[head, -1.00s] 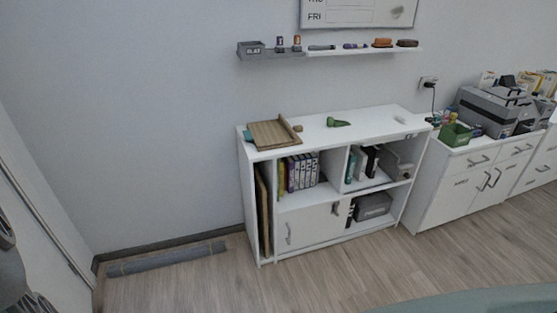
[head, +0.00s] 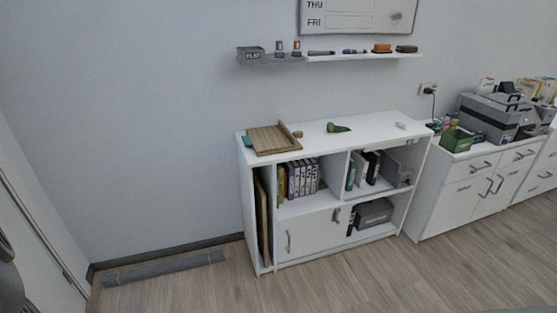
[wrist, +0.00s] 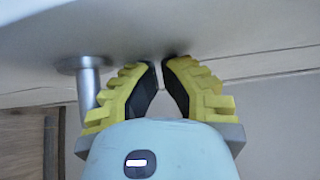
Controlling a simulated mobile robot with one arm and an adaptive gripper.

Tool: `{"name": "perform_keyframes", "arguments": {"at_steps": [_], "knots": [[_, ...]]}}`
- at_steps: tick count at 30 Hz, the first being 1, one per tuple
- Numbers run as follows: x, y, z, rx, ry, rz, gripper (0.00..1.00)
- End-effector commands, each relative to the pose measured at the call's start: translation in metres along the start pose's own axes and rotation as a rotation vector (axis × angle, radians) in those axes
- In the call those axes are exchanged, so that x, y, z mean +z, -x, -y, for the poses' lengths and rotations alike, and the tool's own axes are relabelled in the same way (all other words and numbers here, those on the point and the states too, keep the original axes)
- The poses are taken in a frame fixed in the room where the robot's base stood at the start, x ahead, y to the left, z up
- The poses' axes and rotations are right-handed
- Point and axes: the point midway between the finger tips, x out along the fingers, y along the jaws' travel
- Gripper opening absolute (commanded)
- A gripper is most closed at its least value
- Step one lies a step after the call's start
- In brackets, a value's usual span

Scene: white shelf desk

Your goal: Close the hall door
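A white door-like panel (head: 30,245) stands at the left edge of the head view, cut off by the frame; I take it for the hall door. In the wrist view a broad white surface (wrist: 240,25) fills the top, with a round metal post (wrist: 89,90), likely a handle mount, beneath it on the left. My gripper (wrist: 160,64) has yellow fingers with dark pads. A narrow gap shows between the tips, with nothing in it. The fingers are right of the post, close to the white surface; contact cannot be told.
A white shelf unit (head: 255,205) with books and a tray (head: 269,139) stands against the wall. White cabinets (head: 455,195) are to its right. A grey roll-like strip (head: 165,269) lies on the floor along the wall. The wooden floor in front is clear.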

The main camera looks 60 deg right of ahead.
Motion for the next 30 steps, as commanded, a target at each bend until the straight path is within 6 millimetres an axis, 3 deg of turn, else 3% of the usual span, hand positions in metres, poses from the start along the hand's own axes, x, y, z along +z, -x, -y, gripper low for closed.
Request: {"name": "perform_keyframes", "arguments": {"at_steps": [15, 30], "knots": [[0.066, -0.040, -0.011, -0.008, 0.045, 0.002, 0.00], [0.102, -0.070, -0.024, -0.003, 0.089, 0.027, 0.00]]}}
